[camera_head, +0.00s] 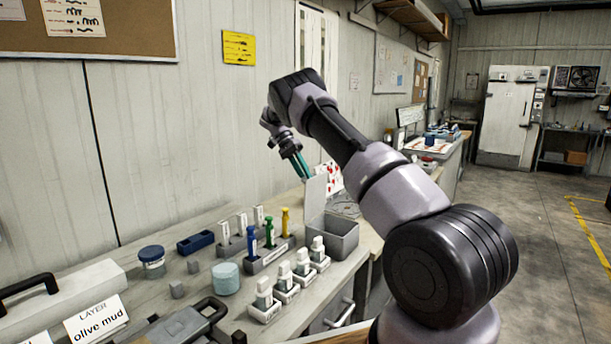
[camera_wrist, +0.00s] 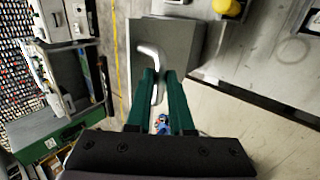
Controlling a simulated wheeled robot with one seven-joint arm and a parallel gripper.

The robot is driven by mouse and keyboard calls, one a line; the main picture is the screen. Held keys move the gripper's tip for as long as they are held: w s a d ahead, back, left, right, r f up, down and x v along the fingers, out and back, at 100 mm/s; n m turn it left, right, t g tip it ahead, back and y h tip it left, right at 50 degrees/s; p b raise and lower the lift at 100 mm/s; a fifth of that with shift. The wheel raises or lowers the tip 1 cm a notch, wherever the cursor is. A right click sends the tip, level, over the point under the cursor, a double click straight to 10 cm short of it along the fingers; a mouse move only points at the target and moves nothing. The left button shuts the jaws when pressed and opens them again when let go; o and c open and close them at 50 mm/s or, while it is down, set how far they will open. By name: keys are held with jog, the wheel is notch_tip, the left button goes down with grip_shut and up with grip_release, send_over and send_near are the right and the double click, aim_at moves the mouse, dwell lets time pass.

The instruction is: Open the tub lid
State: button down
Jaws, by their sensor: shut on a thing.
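The grey tub (camera_head: 335,237) stands on the bench at its right edge. Its pale lid (camera_head: 316,197) is raised and stands about upright at the tub's left side. My gripper (camera_head: 305,176) is at the top of the lid with its teal fingers pointing down. In the wrist view the lid (camera_wrist: 182,42) is a flat grey panel with a pale curved handle (camera_wrist: 151,52). The green fingers of my gripper (camera_wrist: 161,74) are shut on the handle. The far side of the lid is hidden in the head view.
Several white-capped vials (camera_head: 303,262) in small holders stand in front of the tub. A rack with blue, green and yellow tools (camera_head: 268,257) is left of it. A round teal container (camera_head: 226,278) and a blue-lidded jar (camera_head: 152,262) stand farther left.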

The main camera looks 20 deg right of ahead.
jog(key=shift+s+f, duration=0.15)
jog(key=shift+f, duration=0.15)
jog(key=c, duration=0.8)
grip_release()
jog(key=shift+r, duration=0.15)
notch_tip(320, 180, up, 10)
